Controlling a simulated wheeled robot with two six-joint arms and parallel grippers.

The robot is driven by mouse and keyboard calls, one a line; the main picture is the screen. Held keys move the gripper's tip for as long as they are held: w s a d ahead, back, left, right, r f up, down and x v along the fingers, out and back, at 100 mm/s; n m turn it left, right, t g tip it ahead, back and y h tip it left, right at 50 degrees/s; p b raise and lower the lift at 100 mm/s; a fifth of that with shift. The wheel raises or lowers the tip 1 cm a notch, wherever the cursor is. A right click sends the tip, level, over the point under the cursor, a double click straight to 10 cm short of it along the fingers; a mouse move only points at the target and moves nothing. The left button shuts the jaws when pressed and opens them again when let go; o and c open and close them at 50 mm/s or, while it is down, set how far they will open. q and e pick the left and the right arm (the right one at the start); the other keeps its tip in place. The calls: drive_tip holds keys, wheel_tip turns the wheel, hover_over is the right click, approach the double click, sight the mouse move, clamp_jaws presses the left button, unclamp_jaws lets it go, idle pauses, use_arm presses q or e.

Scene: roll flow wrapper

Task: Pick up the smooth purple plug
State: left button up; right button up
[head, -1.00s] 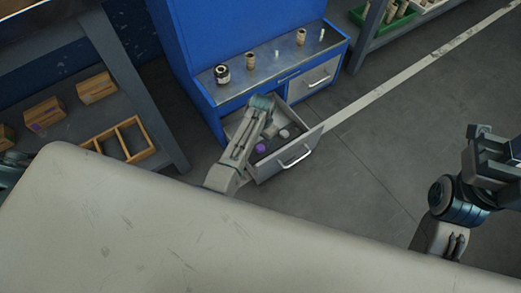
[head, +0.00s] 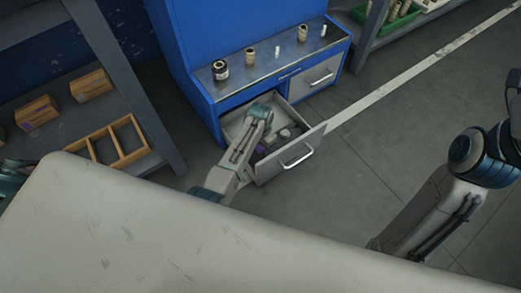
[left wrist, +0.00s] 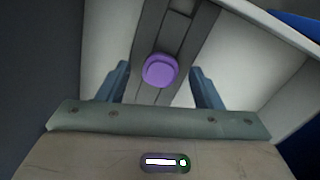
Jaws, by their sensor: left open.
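The smooth purple plug (left wrist: 160,70) is a round, flat-topped piece on a dark grey strip in the open drawer (head: 307,149). In the head view the plug (head: 262,149) is partly hidden beside my left arm. My left gripper (left wrist: 159,67) is open over the drawer, with one blue finger on each side of the plug in the left wrist view. The fingers look apart from the plug; their height above it is hard to tell. In the head view my left arm hides the fingertips. My right arm is at the right edge, its gripper fingers out of sight.
Grey pieces (head: 284,134) lie in the drawer near the plug. The drawer's walls and front handle surround my left gripper. The blue cabinet's metal top (head: 262,66) holds several spools and small pieces. A shelf with wooden boxes (head: 91,85) stands at left. The floor at right is open.

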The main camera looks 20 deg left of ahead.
use_arm(q)
drive_tip(key=shift+f, duration=0.1)
drive_tip(key=shift+c, duration=0.2)
drive_tip(key=c, duration=1)
